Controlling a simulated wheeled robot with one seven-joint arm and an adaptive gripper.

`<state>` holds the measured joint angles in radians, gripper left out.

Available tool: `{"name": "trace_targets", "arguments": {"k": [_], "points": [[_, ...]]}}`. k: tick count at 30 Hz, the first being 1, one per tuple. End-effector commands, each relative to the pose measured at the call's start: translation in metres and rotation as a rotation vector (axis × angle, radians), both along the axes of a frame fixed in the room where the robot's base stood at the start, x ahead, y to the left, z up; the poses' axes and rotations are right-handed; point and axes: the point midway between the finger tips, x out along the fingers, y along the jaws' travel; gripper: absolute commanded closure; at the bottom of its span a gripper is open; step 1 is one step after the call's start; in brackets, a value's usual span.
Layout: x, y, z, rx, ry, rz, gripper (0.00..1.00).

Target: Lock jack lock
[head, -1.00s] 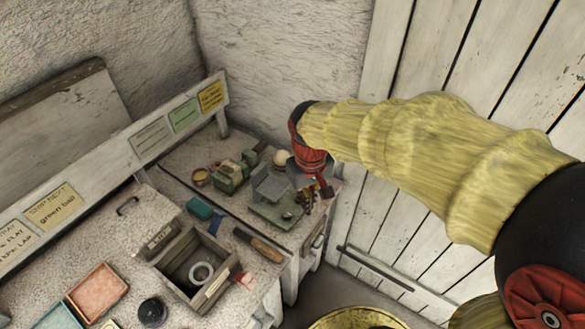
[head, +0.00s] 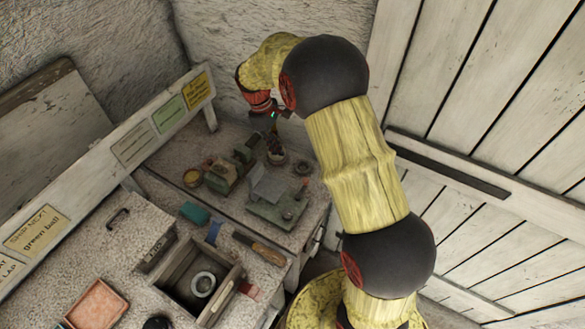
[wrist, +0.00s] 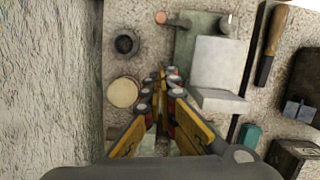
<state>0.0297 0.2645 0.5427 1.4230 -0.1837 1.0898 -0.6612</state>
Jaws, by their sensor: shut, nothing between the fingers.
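A green-based fixture (head: 262,212) with a tilted grey block (head: 268,188) stands on the back bench. In the wrist view its green base (wrist: 196,28) and grey block (wrist: 218,62) lie beyond and right of the fingers. A copper-topped knob (wrist: 160,17) and a grey post (wrist: 225,22) stand at its far side. I cannot tell which part is the jack lock. My gripper (head: 274,142) is over the bench behind the fixture, apart from the knobs. In the wrist view my gripper (wrist: 166,78) is shut and empty, its fingers hiding what lies below.
A pale round piece (wrist: 124,92) and a dark ring (wrist: 125,43) lie left of the fingers. A green machine (head: 226,172) stands left of the fixture. A wooden-handled tool (head: 260,248) and an open wooden box (head: 198,282) are nearer. A wall rises close behind.

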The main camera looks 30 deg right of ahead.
Motion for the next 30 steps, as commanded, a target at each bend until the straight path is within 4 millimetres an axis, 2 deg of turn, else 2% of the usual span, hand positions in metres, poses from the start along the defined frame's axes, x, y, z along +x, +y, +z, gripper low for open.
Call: {"name": "trace_targets", "arguments": {"k": [14,20,30], "points": [[-0.001,-0.001,-0.004,0.003,0.001,0.011,1.00],[-0.006,-0.005,-0.033,0.003,0.004,0.009,1.00],[-0.017,-0.015,-0.097,0.003,0.001,0.009,1.00]]}}
